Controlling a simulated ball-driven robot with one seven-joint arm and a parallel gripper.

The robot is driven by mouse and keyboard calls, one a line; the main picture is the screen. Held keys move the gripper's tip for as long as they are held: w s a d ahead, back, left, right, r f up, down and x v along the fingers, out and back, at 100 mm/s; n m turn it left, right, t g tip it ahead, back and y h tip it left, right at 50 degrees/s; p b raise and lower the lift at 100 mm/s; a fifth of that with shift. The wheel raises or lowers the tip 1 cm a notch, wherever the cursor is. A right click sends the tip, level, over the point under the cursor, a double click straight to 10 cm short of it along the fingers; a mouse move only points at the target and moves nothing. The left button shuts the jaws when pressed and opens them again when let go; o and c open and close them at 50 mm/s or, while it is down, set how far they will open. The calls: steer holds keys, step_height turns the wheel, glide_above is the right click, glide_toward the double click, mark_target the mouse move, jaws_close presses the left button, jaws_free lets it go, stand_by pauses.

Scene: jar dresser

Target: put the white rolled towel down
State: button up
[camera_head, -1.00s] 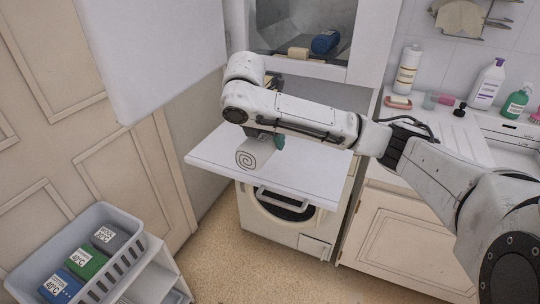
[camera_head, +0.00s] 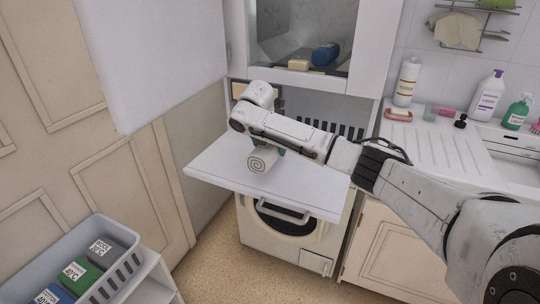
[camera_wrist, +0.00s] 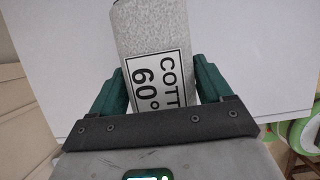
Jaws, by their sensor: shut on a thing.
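The white rolled towel (camera_head: 258,163) shows its spiral end toward the head camera, over the white pull-out shelf (camera_head: 225,177). In the wrist view the towel (camera_wrist: 150,35) is pale grey-white, with a label reading part of "COTTON" and "60°". My gripper (camera_wrist: 163,85) is shut on it, one teal finger on each side. The white shelf surface (camera_wrist: 260,70) lies behind the towel. In the head view my arm hides most of the gripper and the towel's far part. I cannot tell whether the towel touches the shelf.
A washing machine (camera_head: 284,222) stands below the shelf. An open cabinet above holds a blue roll (camera_head: 326,54) and a tan block (camera_head: 298,65). A grey basket (camera_head: 125,270) with labelled rolls stands at lower left. Bottles (camera_head: 487,97) line the right counter. The shelf around the towel looks clear.

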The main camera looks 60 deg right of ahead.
steer(key=shift+w+d+f, duration=0.2)
steer(key=shift+d+f, duration=0.2)
steer(key=shift+f, duration=1.6)
steer(key=o, duration=1.1)
steer(key=shift+f, duration=0.1)
